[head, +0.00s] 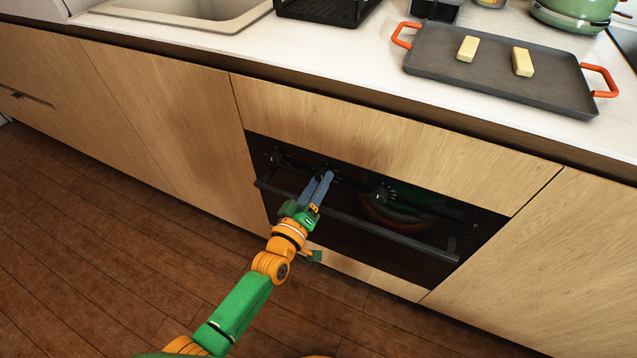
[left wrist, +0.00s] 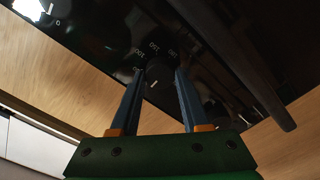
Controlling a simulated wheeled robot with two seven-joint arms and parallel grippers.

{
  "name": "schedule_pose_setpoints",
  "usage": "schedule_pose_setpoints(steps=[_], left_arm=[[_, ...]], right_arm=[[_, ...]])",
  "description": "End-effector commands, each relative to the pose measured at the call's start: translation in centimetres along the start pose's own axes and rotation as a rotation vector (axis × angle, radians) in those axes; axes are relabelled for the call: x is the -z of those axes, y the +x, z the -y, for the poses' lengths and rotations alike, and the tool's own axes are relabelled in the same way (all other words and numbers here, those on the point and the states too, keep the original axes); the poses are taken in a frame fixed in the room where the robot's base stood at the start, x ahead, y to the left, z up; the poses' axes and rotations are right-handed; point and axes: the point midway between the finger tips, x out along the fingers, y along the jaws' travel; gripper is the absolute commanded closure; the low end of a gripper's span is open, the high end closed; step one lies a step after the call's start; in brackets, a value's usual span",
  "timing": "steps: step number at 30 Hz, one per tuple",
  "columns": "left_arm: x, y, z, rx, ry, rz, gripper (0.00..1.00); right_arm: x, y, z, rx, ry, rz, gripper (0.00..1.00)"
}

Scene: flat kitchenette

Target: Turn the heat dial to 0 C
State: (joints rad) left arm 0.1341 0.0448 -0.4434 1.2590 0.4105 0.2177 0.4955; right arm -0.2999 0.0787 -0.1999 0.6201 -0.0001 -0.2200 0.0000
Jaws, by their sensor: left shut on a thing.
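The oven (head: 345,225) is set in the wooden cabinet front and has a dark panel with dials along its top. My left gripper (head: 328,176) reaches up to the panel, its blue fingers shut on the heat dial. In the left wrist view the dark heat dial (left wrist: 160,76) sits between the fingertips (left wrist: 160,78), one on each side. Numbers such as 150 and 100 are printed around it, and a small white mark shows on its face. The fingers hide most of the dial in the head view. My right gripper is not in view.
Another dial (head: 380,194) is right of the gripper, and one more (head: 275,160) is to the left. The oven handle (head: 350,220) runs across below the dials. A grey tray (head: 490,85) with two yellow blocks stands on the counter (head: 340,60) above.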

Motion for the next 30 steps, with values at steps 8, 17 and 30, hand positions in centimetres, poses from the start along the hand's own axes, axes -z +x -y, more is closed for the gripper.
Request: schedule_pose_setpoints(steps=[8, 17, 30], left_arm=[[0.0, 0.0, 0.0, -0.001, -0.002, -0.001, 0.35], [0.0, 0.0, 0.0, -0.001, 0.0, -0.001, 0.25], [0.0, -6.9, 0.0, 0.001, 0.0, 0.001, 0.25]], right_arm=[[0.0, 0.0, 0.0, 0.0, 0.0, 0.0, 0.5], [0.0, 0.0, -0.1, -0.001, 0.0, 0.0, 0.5], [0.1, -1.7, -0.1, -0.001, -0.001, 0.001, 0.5]])
